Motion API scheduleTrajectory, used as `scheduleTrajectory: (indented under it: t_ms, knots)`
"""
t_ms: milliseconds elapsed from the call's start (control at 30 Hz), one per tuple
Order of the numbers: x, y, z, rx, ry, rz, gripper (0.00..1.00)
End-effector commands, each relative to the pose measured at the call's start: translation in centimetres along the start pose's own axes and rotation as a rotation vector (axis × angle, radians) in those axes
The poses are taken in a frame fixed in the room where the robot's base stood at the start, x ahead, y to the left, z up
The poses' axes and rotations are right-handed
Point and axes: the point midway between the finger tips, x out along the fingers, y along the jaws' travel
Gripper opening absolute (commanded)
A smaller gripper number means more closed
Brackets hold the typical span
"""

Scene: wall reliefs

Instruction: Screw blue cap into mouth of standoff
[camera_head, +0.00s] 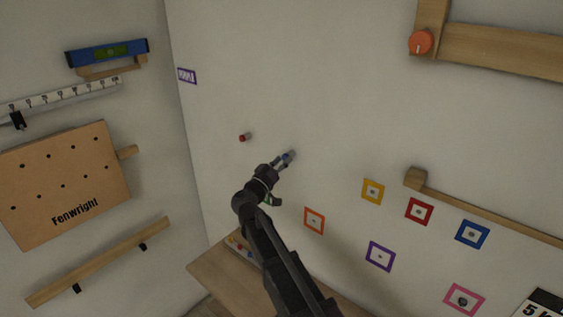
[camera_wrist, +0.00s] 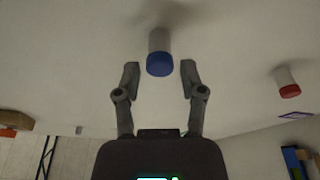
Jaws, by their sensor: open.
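The blue cap (camera_wrist: 159,66) sits at the free end of a pale standoff (camera_wrist: 160,40) that juts from the wall. How deeply it is seated in the mouth cannot be told. My gripper (camera_wrist: 160,75) is open, with one finger on each side of the cap and a visible gap on both sides. In the head view my gripper (camera_head: 280,163) reaches the wall at the blue cap (camera_head: 285,157), with the end of the standoff (camera_head: 292,154) showing just past it. The fingers partly hide the cap there.
A red-capped standoff (camera_head: 245,137) juts from the wall up and left of my gripper; it also shows in the wrist view (camera_wrist: 287,83). Coloured square frames, including an orange one (camera_head: 314,220), lie below and right. A wooden table (camera_head: 215,273) stands below. The nearby wall is otherwise bare.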

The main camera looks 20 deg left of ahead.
Motion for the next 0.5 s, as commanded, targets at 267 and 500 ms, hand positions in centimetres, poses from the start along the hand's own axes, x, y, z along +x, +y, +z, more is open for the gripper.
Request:
scheduleTrajectory:
  t_ms: [267, 500]
  knots:
    - [-0.01, 0.18, -0.07, -0.110, 0.000, -0.028, 0.52]
    - [0.01, 0.27, -0.11, -0.284, -0.001, -0.073, 0.52]
